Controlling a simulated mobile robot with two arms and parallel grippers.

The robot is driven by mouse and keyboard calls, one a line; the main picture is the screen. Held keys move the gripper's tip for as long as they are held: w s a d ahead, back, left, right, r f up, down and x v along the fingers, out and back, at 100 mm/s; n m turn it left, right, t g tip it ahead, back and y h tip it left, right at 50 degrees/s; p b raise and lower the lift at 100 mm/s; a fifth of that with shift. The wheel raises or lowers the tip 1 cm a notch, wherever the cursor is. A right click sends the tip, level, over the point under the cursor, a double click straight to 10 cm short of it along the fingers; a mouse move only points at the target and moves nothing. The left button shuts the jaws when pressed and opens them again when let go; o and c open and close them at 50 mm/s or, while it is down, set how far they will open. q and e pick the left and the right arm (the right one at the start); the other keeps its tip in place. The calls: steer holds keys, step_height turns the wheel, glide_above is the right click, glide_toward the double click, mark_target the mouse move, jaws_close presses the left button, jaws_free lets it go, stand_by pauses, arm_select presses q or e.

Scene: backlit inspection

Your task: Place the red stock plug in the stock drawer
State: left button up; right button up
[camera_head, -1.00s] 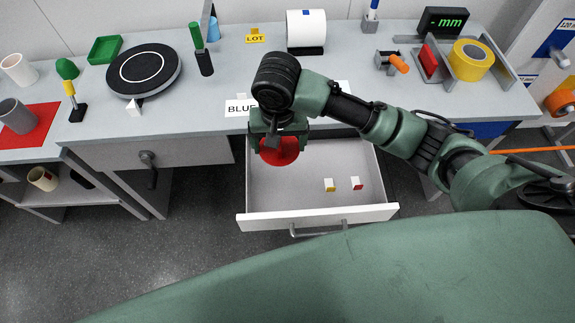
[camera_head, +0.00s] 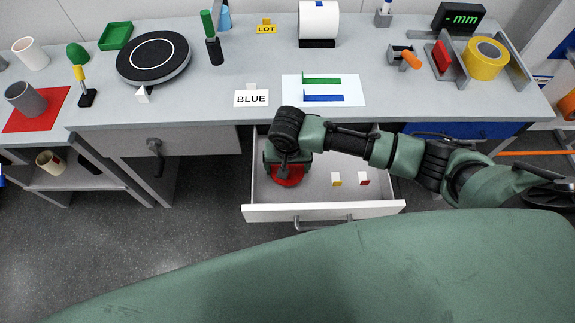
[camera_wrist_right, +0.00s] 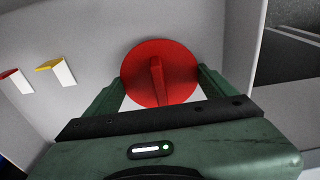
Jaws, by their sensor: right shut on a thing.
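The red stock plug (camera_head: 290,177) is a round red disc with a raised bar across its face. It is inside the open stock drawer (camera_head: 325,211), at the drawer's left side. My right gripper (camera_head: 287,170) reaches down into the drawer and is shut on the plug. In the right wrist view the plug (camera_wrist_right: 150,72) sits between the two green fingers (camera_wrist_right: 158,85) of my right gripper. I cannot tell whether the plug touches the drawer floor. My left gripper is not in view.
A yellow-and-white block (camera_head: 336,179) and a red-and-white block (camera_head: 364,179) stand in the drawer, right of the plug. The bench top (camera_head: 215,95) lies behind the drawer, with a BLUE label (camera_head: 251,98) near its front edge.

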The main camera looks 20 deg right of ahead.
steer(key=o, duration=1.2)
steer(key=shift+c, duration=0.2)
step_height(320, 180, up, 12)
steer(key=s, duration=0.1)
steer(key=shift+s+a, duration=0.2)
